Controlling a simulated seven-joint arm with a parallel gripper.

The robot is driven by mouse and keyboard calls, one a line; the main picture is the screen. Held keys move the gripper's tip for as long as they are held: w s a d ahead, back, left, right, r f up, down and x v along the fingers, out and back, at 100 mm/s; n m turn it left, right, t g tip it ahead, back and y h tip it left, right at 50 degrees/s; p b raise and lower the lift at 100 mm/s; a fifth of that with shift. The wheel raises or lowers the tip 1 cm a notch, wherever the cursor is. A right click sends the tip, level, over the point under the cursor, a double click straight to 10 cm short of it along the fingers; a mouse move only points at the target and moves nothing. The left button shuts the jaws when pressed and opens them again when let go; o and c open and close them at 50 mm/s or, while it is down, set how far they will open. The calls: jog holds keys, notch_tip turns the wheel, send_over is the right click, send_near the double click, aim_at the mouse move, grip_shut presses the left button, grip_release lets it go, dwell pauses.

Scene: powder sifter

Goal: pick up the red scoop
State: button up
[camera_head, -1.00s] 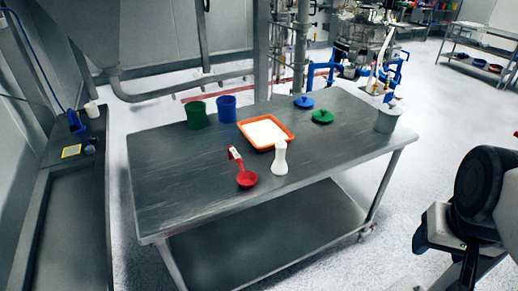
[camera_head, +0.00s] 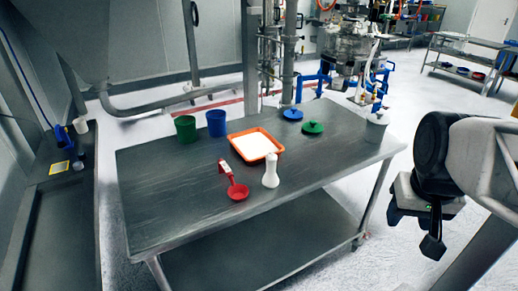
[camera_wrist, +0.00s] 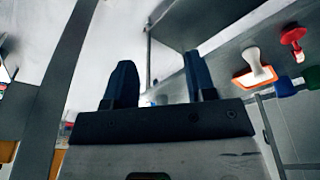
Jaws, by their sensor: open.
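The red scoop (camera_head: 236,191) lies on the grey metal table toward its front middle. Its handle points to the back left, with a white mark near the handle end. It also shows at the upper right of the wrist view (camera_wrist: 293,38). My gripper (camera_head: 432,246) is off the table's right side in the head view, well apart from the scoop. In the wrist view my gripper (camera_wrist: 159,62) shows two dark fingers spread apart with nothing between them.
A white bottle (camera_head: 271,171) stands just right of the scoop, before an orange tray (camera_head: 233,148) of white powder. Green (camera_head: 185,128) and blue (camera_head: 216,123) cups stand behind. Blue (camera_head: 292,114) and green (camera_head: 312,127) lids and a grey container (camera_head: 376,128) are at right. The table's left is clear.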

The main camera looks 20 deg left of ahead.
jog(key=w+a+n, duration=0.2)
jog(key=w+a, duration=0.8)
jog(key=w, duration=0.2)
jog(key=n+g, duration=0.2)
jog(key=n, duration=0.4)
send_over(228, 170)
notch_tip(228, 170, down, 14)
jog(key=shift+d+f, duration=0.1)
jog(key=shift+a, duration=0.2)
jog(key=shift+f, duration=1.35)
